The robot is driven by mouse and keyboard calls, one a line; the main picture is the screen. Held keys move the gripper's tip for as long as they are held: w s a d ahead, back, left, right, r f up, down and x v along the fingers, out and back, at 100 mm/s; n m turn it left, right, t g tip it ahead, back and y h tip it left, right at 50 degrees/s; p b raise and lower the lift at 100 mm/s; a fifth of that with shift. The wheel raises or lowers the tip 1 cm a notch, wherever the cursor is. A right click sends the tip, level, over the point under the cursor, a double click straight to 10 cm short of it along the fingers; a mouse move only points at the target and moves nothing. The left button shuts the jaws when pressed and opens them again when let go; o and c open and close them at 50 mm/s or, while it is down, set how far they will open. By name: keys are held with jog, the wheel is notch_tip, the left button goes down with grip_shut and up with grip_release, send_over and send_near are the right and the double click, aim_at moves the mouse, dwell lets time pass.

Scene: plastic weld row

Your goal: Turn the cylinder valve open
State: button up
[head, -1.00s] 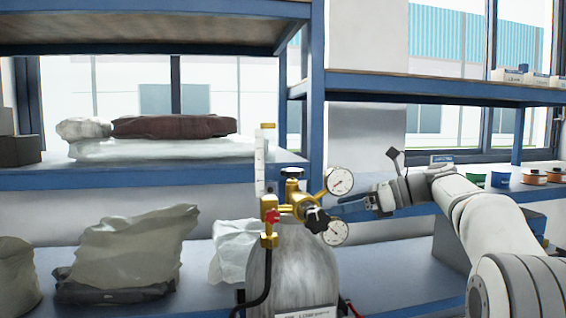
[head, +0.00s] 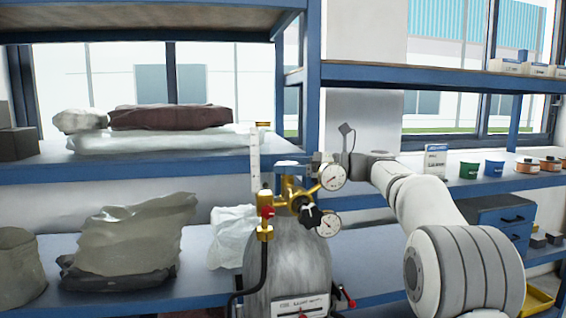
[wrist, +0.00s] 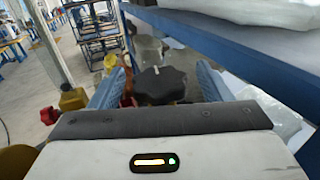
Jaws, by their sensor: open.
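The grey gas cylinder (head: 288,262) stands upright in front of the shelves. On its top is a brass valve and regulator (head: 290,197) with two round gauges, a black regulator knob (head: 311,215) and a red part. My gripper (head: 290,163) is at the top of the brass valve, reaching in from the right. In the wrist view, a black lobed valve knob (wrist: 161,87) stands between the two blue fingers. The fingers are open, one on each side, with gaps visible. In the head view the fingers largely hide this top knob.
Blue shelving (head: 130,172) stands behind the cylinder, with wrapped bags at left. A thin white upright flow tube (head: 255,160) stands close to the left of the valve. The upper gauge (head: 332,177) is just below my wrist. A black hose hangs at left.

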jog(key=shift+a, duration=0.95)
jog(key=c, duration=1)
jog(key=shift+o, duration=0.2)
